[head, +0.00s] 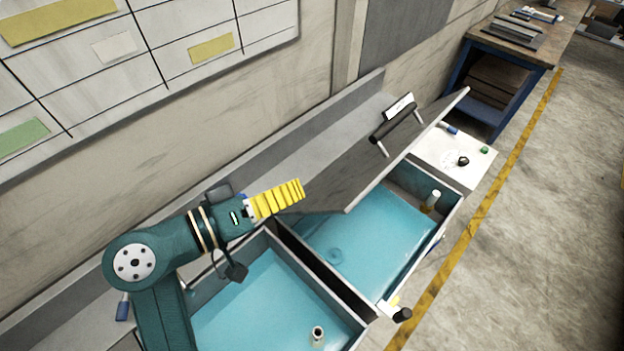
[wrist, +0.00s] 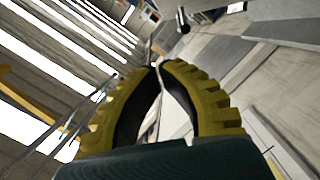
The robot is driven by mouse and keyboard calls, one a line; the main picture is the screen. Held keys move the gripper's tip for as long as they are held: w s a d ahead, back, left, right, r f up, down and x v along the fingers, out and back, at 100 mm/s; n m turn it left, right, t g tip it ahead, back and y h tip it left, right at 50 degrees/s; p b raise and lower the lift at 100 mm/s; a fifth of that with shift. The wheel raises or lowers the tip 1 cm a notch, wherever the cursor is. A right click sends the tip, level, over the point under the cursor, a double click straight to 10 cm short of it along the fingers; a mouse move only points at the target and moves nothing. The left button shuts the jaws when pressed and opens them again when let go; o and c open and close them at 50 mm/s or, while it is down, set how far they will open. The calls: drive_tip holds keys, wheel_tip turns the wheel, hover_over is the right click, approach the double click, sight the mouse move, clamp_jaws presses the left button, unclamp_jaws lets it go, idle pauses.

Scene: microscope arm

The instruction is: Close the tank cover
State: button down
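The tank cover (head: 385,150) is a flat grey panel in the head view. It stands tilted open above the back of the right-hand basin. A dark bar handle (head: 397,122) sits on its face near the upper edge. The tank (head: 352,318) below holds blue water in two basins. In the wrist view the fingertips (wrist: 159,65) meet, with only a narrow gap between the curved fingers and nothing held.
A grey ledge (head: 345,118) and wall run behind the tank. A white panel (head: 452,158) with knobs lies beyond the right basin, and a workbench (head: 510,45) stands farther back. A dark-ended fitting (head: 402,314) juts from the front. Open floor (head: 540,230) lies to the right.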

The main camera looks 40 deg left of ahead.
drive_tip(key=p, duration=0.2)
hover_over(343, 203)
drive_tip(key=a, duration=0.3)
drive_tip(key=d+f, duration=0.2)
drive_tip(key=f, duration=0.1)
drive_tip(key=shift+d, duration=0.2)
drive_tip(key=shift+d+f, duration=0.25)
drive_tip(key=shift+f, duration=0.1)
